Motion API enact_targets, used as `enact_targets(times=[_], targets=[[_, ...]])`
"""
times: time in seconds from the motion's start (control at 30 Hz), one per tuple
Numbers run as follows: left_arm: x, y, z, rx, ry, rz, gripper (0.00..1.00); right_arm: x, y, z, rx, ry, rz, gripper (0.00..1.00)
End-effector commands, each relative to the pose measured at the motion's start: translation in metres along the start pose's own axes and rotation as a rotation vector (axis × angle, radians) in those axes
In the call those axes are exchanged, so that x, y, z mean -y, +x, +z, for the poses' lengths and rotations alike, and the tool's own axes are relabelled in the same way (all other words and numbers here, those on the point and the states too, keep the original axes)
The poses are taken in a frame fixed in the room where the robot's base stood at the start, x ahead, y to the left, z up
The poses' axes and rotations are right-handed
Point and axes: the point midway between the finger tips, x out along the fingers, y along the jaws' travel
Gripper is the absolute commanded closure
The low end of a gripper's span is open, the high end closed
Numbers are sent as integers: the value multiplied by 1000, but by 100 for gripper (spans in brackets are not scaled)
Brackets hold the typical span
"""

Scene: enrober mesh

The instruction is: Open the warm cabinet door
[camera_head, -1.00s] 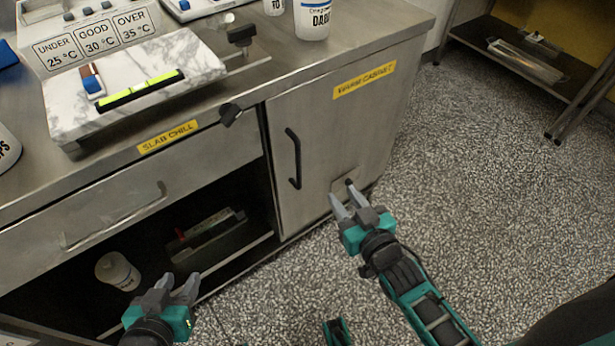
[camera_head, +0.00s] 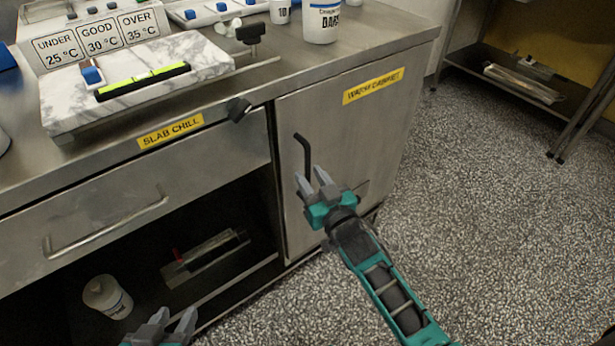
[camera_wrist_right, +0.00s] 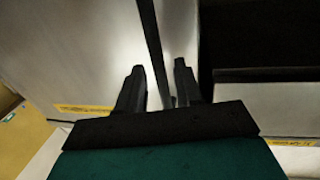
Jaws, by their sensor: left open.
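The warm cabinet door (camera_head: 345,130) is a flat steel panel under the worktop, with a yellow label. It looks shut. Its dark upright bar handle (camera_head: 303,150) is near the door's left edge. My right gripper (camera_head: 315,174) is at the handle's lower part and hides its lower end. In the right wrist view the handle (camera_wrist_right: 152,45) runs down between the two parted fingers (camera_wrist_right: 160,68); whether they touch it I cannot tell. My left gripper (camera_head: 173,318) is open and empty at the bottom edge, away from the door.
Left of the door are the slab chill drawer (camera_head: 150,190) and an open dark shelf with a white tub (camera_head: 107,297). A dark knob (camera_head: 238,108) sticks out at the worktop edge. The speckled floor (camera_head: 480,200) to the right is clear up to a steel rack.

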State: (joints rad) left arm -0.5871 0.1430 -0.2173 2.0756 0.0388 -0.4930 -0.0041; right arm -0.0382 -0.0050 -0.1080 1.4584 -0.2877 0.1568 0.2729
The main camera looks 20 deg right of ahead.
Motion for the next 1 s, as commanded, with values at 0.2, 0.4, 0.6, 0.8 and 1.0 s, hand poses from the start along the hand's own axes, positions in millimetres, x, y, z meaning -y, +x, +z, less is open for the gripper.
enact_targets(times=[0.2,0.4,0.6,0.8,1.0], targets=[[-2,2,1,2,-2,5,57,0,19,1,1,2,0,65],[-2,0,-4,-8,-2,7,57,0,22,0,1,2,0,65],[-3,0,-3,-6,-1,7,57,0,21,0,1,2,0,72],[-2,1,-1,-2,3,7,57,0,21,0,1,1,0,91],[-2,1,0,0,4,7,57,0,21,0,1,1,0,100]])
